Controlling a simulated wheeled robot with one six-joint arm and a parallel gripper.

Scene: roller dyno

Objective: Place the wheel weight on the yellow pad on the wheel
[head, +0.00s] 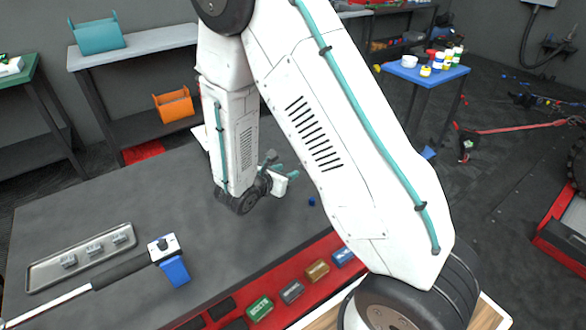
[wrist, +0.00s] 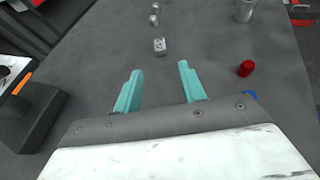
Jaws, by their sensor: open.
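Small grey metal pieces (head: 94,249), which look like wheel weights, lie in a shallow metal tray (head: 40,279) at the left of the dark table in the head view. My gripper (head: 285,176) is over the table's far part, well right of the tray. In the wrist view my gripper (wrist: 160,69) has its two teal fingers apart with nothing between them. A small pale block (wrist: 160,46) lies just beyond the fingertips; I cannot tell whether it is a wheel weight. A dark wheel (head: 577,160) is cut off at the right edge. No yellow pad shows.
A long-handled tool (head: 125,272) with a blue part lies beside the tray. Coloured blocks (head: 291,291) line the table's red front strip. A red piece (wrist: 246,68) and a metal cylinder (wrist: 244,10) stand right of the fingers. The table's middle left is clear.

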